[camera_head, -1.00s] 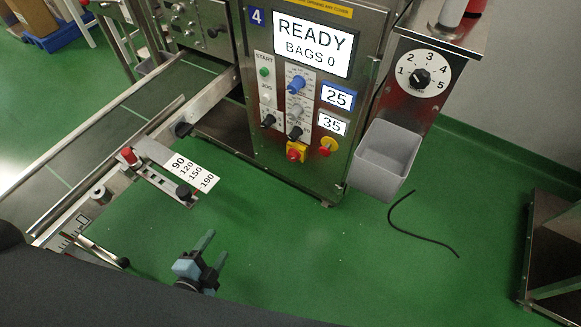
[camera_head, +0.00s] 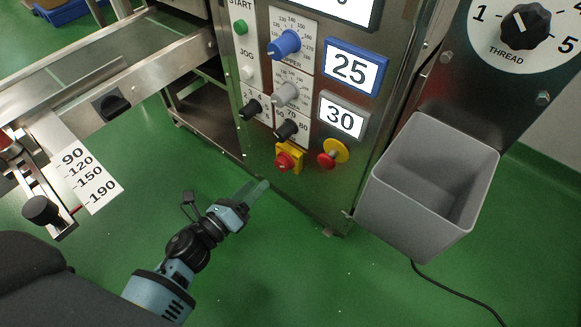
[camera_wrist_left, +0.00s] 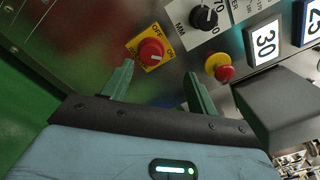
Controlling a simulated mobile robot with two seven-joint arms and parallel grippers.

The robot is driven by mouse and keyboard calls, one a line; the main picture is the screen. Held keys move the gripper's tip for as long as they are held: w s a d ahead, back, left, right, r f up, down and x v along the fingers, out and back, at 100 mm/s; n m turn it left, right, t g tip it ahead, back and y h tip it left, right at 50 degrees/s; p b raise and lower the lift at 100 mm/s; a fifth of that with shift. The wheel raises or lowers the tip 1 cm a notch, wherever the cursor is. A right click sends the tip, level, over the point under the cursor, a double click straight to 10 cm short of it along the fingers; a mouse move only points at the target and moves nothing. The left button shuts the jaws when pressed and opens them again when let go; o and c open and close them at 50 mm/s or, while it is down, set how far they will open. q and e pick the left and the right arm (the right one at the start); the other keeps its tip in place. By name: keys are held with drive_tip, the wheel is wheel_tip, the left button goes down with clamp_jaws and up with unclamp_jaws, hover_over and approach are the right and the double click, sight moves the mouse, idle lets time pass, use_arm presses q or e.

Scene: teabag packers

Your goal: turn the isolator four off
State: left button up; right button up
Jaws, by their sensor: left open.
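The isolator is a red rotary knob on a yellow plate (camera_head: 289,156), low on the steel front panel. It also shows in the left wrist view (camera_wrist_left: 151,51), with OFF and ON lettering on the plate; I cannot tell which way the knob points. My left gripper (camera_head: 253,191) is open and empty, below and left of the isolator in the head view, apart from it. In the left wrist view its two fingers (camera_wrist_left: 159,74) are spread, with the knob beyond them, nearer the left finger. My right gripper is not in view.
A red-and-yellow mushroom button (camera_head: 332,153) sits right of the isolator. Black knobs (camera_head: 287,130) and a 30 display (camera_head: 343,116) are above. A grey bin (camera_head: 428,185) protrudes at the right. A conveyor rail with a scale plate (camera_head: 88,176) is at left.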

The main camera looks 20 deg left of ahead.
sight(280, 167)
use_arm(q)
drive_tip(key=w+d, duration=0.1)
drive_tip(key=w, duration=0.1)
drive_tip(key=w+f+b, duration=0.1)
drive_tip(key=w, duration=0.1)
drive_tip(key=w+d+f, duration=0.1)
drive_tip(key=w, duration=0.1)
drive_tip(key=shift+w+d+f+b, duration=0.1)
drive_tip(key=shift+w+d+b, duration=0.2)
drive_tip(key=shift+w+b, duration=0.1)
drive_tip(key=shift+w+d, duration=0.15)
drive_tip(key=shift+w, duration=0.4)
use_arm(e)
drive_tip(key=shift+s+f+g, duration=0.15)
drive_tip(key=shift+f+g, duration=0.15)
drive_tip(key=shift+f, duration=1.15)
use_arm(q)
drive_tip(key=c, duration=1)
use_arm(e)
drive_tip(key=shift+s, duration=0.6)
